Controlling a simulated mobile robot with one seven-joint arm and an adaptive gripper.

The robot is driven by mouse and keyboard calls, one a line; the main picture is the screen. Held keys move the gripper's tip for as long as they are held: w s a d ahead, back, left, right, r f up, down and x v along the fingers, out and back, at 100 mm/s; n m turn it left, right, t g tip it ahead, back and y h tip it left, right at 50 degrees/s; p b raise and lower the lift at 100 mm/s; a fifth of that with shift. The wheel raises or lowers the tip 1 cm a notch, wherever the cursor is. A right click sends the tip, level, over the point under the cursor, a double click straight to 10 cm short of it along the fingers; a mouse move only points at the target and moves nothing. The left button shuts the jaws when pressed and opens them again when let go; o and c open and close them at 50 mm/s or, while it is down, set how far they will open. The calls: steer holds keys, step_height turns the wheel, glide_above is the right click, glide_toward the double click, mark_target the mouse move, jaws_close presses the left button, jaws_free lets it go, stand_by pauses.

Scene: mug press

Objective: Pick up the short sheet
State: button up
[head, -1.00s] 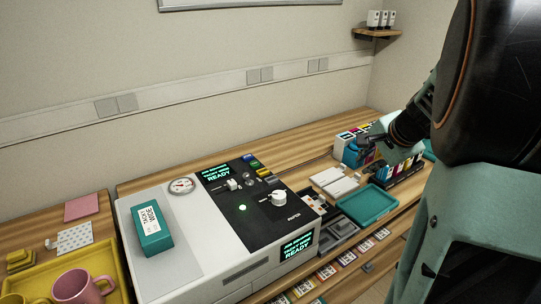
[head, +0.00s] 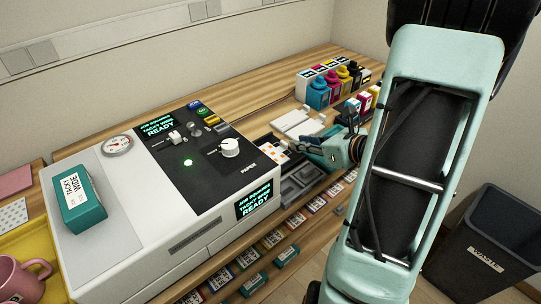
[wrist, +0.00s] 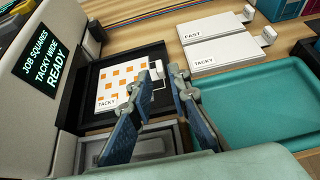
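A white sheet with orange squares, marked TACKY (wrist: 122,84), lies in a black tray (wrist: 84,118) beside the machine, with a pale tab at its right end. It shows small in the head view (head: 272,147). Two plain white sheets lie to its right in the wrist view, one marked FAST (wrist: 205,31), one marked TACKY (wrist: 225,52). I cannot tell which one is called short. My gripper (wrist: 158,84) is open and empty, its fingers spread by the right edge of the squared sheet. It also shows in the head view (head: 303,146). Contact is unclear.
The machine (head: 98,240) stands left of the tray, its screen reading READY. A teal tray (wrist: 265,110) lies to the right. Coloured ink bottles (head: 335,84) stand behind. A waste bin (head: 487,255) is on the floor at right.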

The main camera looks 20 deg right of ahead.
mark_target(284, 142)
steer(key=b+x, duration=0.1)
steer(key=x, duration=0.5)
steer(key=shift+w+a+f, duration=0.1)
steer(key=shift+a+f, duration=0.1)
steer(key=shift+f, duration=0.15)
jaws_close()
